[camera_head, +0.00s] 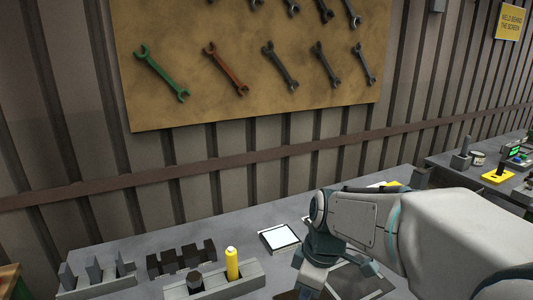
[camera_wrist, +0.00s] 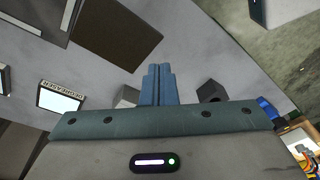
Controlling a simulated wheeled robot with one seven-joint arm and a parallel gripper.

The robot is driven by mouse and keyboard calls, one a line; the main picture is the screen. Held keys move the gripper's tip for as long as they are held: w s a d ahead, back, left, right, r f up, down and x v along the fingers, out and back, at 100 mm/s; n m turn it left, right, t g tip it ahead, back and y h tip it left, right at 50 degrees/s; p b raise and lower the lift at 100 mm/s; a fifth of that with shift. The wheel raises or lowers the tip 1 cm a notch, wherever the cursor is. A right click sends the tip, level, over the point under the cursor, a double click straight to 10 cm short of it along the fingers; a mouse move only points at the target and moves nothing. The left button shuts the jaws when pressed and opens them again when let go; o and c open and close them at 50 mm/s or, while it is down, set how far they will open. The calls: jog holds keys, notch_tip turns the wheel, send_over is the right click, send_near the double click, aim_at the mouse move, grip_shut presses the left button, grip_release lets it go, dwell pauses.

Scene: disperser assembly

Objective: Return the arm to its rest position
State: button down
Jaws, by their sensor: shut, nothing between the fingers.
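My gripper (camera_wrist: 158,72) shows in the wrist view with its two blue fingers together and nothing between them. In the head view my arm reaches in from the right and bends down over the grey workbench (camera_head: 140,250). There my gripper (camera_head: 311,284) hangs low at the bottom of the picture, partly cut off, to the right of the yellow-topped holder. I cannot tell its exact height above the bench.
A holder (camera_head: 240,288) carries a yellow cylinder (camera_head: 232,264) and a dark piece. A dark rack (camera_head: 182,259) stands behind it. A white panel (camera_head: 279,237) lies near my wrist; it also shows in the wrist view (camera_wrist: 63,98). Wrenches hang on a board (camera_head: 240,100).

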jog(key=s+d+m+t+h, duration=0.1)
jog(key=s+d+m, duration=0.5)
jog(key=m, duration=0.7)
jog(key=shift+s+d+r+t+h, duration=0.35)
jog(key=shift+s+t, duration=0.35)
jog(key=shift+s, duration=0.55)
